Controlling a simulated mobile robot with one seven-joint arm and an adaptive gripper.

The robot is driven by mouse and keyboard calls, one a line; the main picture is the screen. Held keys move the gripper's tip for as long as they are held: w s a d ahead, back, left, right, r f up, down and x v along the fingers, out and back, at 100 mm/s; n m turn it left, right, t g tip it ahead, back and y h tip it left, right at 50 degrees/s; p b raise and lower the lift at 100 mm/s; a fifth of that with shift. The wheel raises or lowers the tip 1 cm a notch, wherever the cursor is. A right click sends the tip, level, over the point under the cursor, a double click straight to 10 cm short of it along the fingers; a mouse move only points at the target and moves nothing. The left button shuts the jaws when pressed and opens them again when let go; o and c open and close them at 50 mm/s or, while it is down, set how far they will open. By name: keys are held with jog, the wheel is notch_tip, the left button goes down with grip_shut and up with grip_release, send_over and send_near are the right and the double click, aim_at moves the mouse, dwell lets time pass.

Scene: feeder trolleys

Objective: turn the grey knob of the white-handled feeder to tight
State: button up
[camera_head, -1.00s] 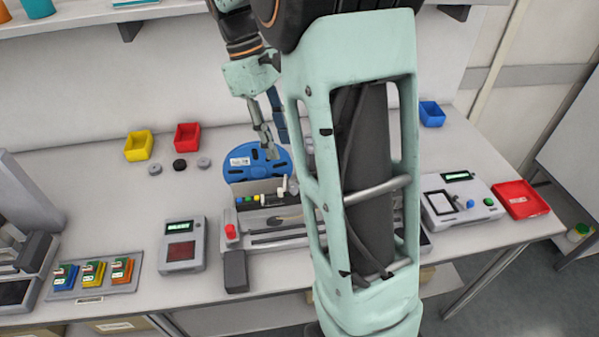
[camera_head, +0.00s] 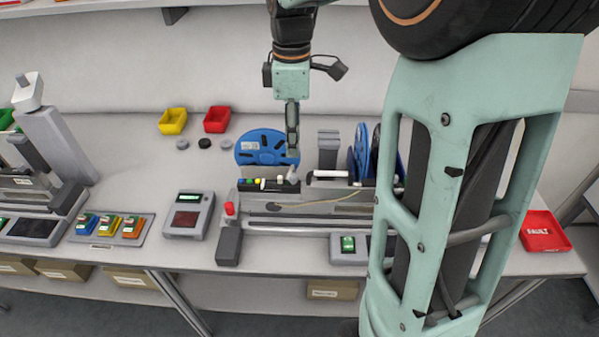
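The feeder unit (camera_head: 300,224) sits on the bench in the middle of the head view. A white handle (camera_head: 328,174) lies across its back right part. A small light-grey piece (camera_head: 292,175), possibly the grey knob, stands left of the handle; its setting is too small to read. My gripper (camera_head: 293,154) points down just above this piece, in front of the blue reel's right edge. Its fingers show edge-on, one behind the other, so their gap is hidden. I cannot tell whether it touches the piece.
A blue reel (camera_head: 262,145) stands behind the feeder, with more blue reels (camera_head: 359,150) to the right. Yellow (camera_head: 173,120) and red (camera_head: 216,119) bins stand at the back. A red knob (camera_head: 229,209) rises at the left. My arm hides the bench's right part.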

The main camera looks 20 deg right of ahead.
aim_at(294, 176)
notch_tip(294, 176, down, 10)
jog(key=shift+f, duration=0.15)
jog(key=shift+c, duration=0.3)
grip_shut()
